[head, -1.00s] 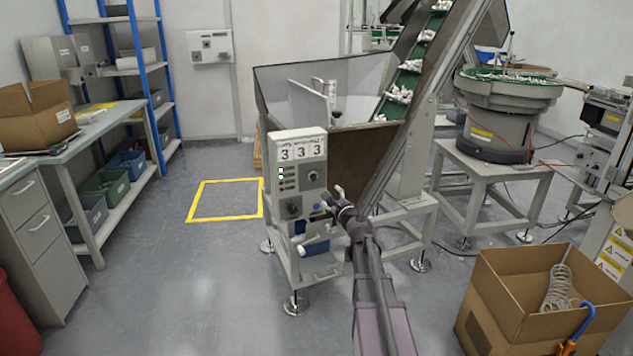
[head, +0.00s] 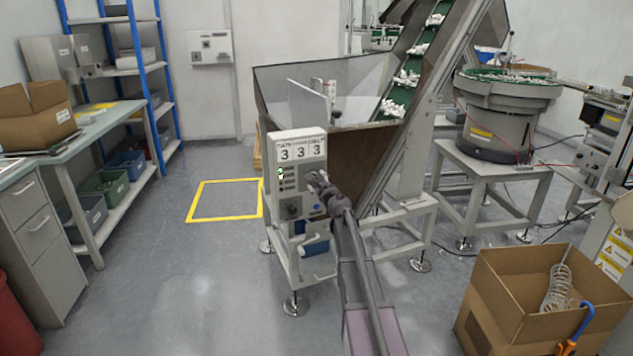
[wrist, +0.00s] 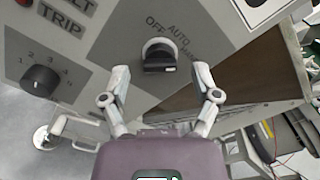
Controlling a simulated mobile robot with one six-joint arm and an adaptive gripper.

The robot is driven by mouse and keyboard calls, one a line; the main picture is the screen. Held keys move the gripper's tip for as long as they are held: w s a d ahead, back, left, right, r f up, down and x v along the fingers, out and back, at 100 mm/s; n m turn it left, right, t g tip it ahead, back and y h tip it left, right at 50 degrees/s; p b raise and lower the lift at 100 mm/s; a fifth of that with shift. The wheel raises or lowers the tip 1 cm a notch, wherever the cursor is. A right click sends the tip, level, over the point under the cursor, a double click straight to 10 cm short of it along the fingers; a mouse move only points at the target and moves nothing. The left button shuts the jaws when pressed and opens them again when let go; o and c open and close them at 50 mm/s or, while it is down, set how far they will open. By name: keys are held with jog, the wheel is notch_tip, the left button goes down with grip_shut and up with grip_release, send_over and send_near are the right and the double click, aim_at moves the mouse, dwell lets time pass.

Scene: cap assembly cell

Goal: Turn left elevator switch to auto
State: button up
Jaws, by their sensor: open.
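The switch (wrist: 160,58) is a black knob with a white rim on the grey panel in the wrist view, with OFF, AUTO and a partly legible third label around it. Which label it points at is unclear. My gripper (wrist: 161,74) is open and empty, one fingertip to each side of the knob's lower edge, with no clear contact. In the head view, my gripper (head: 316,180) is in front of the upper right of the control box (head: 284,225) and covers the switch there.
A numbered dial (wrist: 40,80) is left of the switch, with a red part above it. In the head view, a blue bin (head: 315,246) hangs low on the elevator frame. A cardboard box (head: 500,318) stands at the front right.

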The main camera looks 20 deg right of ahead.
jog(key=shift+w, duration=0.35)
grip_shut()
jog(key=shift+n, duration=0.3)
jog(key=n, duration=0.8)
dwell(0.4)
dwell(0.3)
